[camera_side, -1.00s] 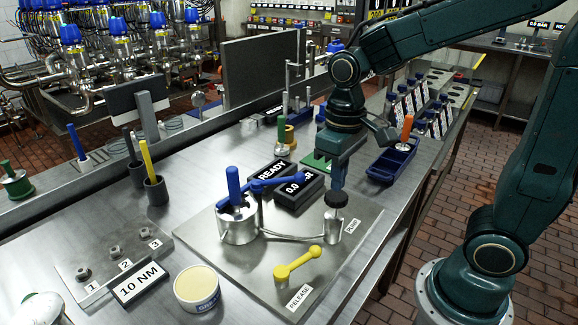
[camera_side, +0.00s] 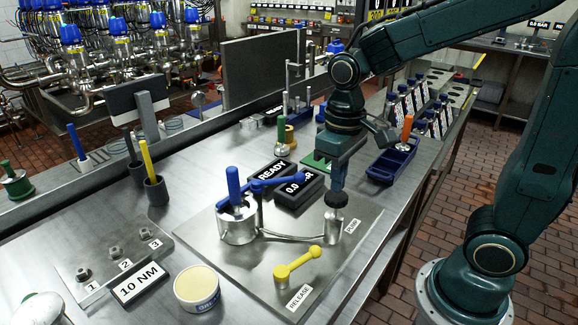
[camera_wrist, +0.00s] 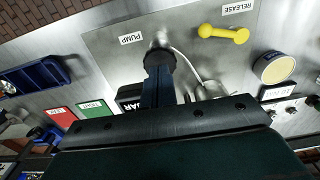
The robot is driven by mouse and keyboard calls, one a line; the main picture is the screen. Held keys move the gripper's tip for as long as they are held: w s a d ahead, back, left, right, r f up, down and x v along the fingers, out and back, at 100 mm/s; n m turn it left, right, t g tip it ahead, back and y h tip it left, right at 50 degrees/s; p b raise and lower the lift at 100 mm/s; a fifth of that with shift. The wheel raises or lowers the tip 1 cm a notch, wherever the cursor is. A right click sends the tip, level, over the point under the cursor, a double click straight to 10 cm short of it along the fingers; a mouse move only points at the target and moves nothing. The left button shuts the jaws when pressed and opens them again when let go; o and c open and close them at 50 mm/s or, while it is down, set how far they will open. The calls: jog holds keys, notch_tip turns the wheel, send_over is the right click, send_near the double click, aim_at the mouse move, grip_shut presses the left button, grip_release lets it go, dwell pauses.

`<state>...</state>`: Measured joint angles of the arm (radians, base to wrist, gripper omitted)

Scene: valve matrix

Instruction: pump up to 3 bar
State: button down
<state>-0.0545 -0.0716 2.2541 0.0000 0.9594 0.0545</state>
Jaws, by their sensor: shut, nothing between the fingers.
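The pump (camera_side: 333,225) is a small metal cylinder with a black knob on top, at the right of a metal plate (camera_side: 330,262) labelled PUMP. My gripper (camera_side: 336,194) is shut and empty, pointing down with its fingertips at the top of the black knob. The wrist view shows the fingers (camera_wrist: 157,88) over the black knob (camera_wrist: 160,58); whether they touch is hard to tell. A hose runs from the pump to a metal pot (camera_side: 238,222) with a blue handle.
A yellow lever (camera_side: 298,262) lies beside the RELEASE label on the same plate. A READY display (camera_side: 270,173) stands behind the pot. A cream-topped tin (camera_side: 197,288) and a 10 NM sign (camera_side: 139,284) are at the front left. A blue tray (camera_side: 393,163) lies at the right.

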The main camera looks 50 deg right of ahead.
aim_at(337, 195)
jog(key=shift+f, duration=0.3)
jog(key=shift+f, duration=1.7)
jog(key=shift+r, duration=2.05)
jog(key=shift+f, duration=0.25)
jog(key=shift+f, duration=1.8)
jog(key=shift+r, duration=2.05)
jog(key=shift+f, duration=0.5)
